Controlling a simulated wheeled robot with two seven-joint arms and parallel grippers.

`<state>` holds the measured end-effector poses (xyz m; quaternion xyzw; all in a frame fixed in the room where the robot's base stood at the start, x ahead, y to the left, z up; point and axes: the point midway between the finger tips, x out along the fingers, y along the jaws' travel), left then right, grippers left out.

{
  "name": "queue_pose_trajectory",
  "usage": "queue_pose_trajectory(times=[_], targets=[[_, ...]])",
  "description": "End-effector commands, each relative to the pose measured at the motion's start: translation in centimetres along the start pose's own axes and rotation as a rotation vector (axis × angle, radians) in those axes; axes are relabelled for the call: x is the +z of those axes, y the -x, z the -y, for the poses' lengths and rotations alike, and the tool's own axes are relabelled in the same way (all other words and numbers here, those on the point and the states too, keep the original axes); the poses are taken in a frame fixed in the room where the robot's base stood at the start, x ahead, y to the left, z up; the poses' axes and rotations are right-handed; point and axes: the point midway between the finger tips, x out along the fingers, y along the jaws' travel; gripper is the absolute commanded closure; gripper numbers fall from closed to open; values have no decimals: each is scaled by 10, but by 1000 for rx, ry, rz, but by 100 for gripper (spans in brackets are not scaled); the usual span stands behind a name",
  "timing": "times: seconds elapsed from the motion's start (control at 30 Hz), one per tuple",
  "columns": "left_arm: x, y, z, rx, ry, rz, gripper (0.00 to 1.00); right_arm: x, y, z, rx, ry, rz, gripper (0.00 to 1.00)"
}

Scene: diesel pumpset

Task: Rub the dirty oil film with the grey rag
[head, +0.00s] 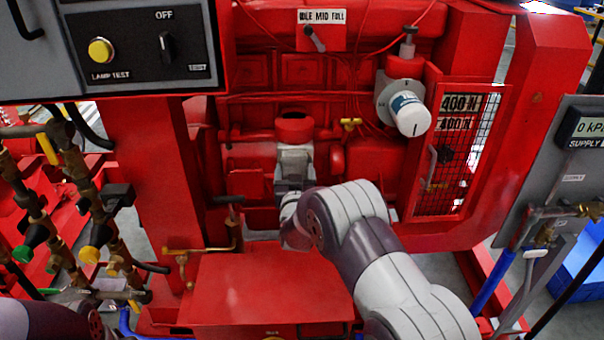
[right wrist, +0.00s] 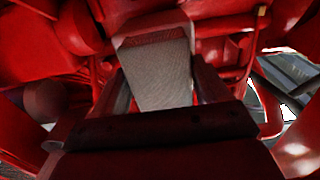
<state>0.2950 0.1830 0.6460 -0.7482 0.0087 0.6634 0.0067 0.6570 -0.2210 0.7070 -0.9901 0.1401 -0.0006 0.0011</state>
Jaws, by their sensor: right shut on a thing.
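My right gripper (head: 293,182) reaches forward to the red engine block, below a round red cap (head: 294,127). It is shut on the grey rag (head: 295,158), which sticks out beyond the fingertips toward the engine. In the right wrist view the rag (right wrist: 158,72) shows as a grey textured pad between the two fingers (right wrist: 160,92), with red engine parts close around it. I cannot make out the dirty oil film in either view; the rag and gripper may hide it. My left gripper is out of view.
A red box (head: 262,290) lies under my right forearm. A mesh guard (head: 447,155) and a white cylinder (head: 410,113) stand to the right. Brass valve pipes (head: 85,200) are at the left, the control panel (head: 140,45) at upper left, a supply gauge (head: 585,128) at far right.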

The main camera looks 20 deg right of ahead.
Motion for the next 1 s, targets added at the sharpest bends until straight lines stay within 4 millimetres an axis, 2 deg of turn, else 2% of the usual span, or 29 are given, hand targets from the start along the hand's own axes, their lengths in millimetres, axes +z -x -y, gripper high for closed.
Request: queue_pose_trajectory(times=[0.23, 0.57, 1.0], targets=[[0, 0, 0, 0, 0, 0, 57, -2, 1, 28, -5, 0, -5, 50], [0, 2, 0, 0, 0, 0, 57, -2, 4, 31, -2, 0, -3, 50], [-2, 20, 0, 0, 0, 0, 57, -2, 58, 30, -3, 0, -1, 50]])
